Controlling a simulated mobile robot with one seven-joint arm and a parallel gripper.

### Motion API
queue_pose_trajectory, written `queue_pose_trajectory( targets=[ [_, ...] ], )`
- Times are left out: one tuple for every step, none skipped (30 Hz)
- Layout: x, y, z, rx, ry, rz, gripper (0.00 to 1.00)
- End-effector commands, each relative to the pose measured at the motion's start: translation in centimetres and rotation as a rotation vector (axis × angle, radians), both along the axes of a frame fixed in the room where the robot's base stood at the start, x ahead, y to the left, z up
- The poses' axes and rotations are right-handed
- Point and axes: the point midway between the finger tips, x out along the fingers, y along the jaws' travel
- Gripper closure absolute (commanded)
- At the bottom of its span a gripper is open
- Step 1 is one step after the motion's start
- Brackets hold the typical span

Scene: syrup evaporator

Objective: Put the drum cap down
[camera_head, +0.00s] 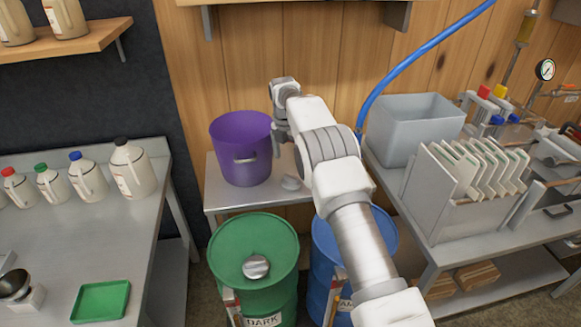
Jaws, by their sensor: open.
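My gripper (279,147) is open, above the table and close to the bucket's right side. It is apart from the cap, and I see nothing held in it. A green drum (254,287) marked DARK stands in front of the table with a round silver cap (256,267) on its top. A blue drum (324,262) stands to its right; my arm hides much of its top.
A left bench (145,230) carries several jugs (88,178) and a green tray (101,301). At right, a grey bin (412,130) and a rack of filter plates (462,193) stand on another bench. A blue hose (415,52) hangs behind my arm.

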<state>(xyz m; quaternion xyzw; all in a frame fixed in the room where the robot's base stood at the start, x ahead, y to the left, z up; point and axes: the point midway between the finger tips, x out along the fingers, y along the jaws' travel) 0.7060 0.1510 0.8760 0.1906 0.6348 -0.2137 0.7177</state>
Motion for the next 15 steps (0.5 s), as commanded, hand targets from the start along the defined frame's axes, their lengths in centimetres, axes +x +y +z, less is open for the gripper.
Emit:
queue_pose_trajectory(
  targets=[
    [-0.1, 0.1, 0.9, 0.001, -0.001, 0.000, 0.00],
    [-0.1, 0.1, 1.3, 0.001, -0.001, 0.000, 0.00],
    [-0.1, 0.1, 1.7, 0.001, -0.001, 0.000, 0.00],
    [-0.2, 0.1, 1.9, 0.001, -0.001, 0.000, 0.00],
    [-0.2, 0.1, 2.1, 0.001, 0.000, 0.000, 0.00],
    [-0.2, 0.1, 2.3, 0.001, 0.001, 0.000, 0.00],
    [-0.3, 0.2, 2.3, 0.001, 0.001, 0.000, 0.00],
    [-0.3, 0.2, 2.4, 0.000, 0.002, 0.000, 0.00],
    [-0.3, 0.2, 2.4, 0.000, 0.002, 0.000, 0.00],
    [-0.3, 0.1, 2.5, 0.000, 0.001, 0.000, 0.00],
    [-0.3, 0.1, 2.6, 0.001, 0.001, -0.003, 0.00],
    [-0.3, 0.1, 2.8, 0.002, -0.001, -0.010, 0.00],
    [-0.3, 0.0, 3.1, 0.004, -0.004, -0.020, 0.00],
    [-0.4, -0.2, 3.6, 0.007, -0.008, -0.035, 0.00],
    [-0.5, -0.4, 4.3, 0.013, -0.014, -0.062, 0.00]
  ],
)
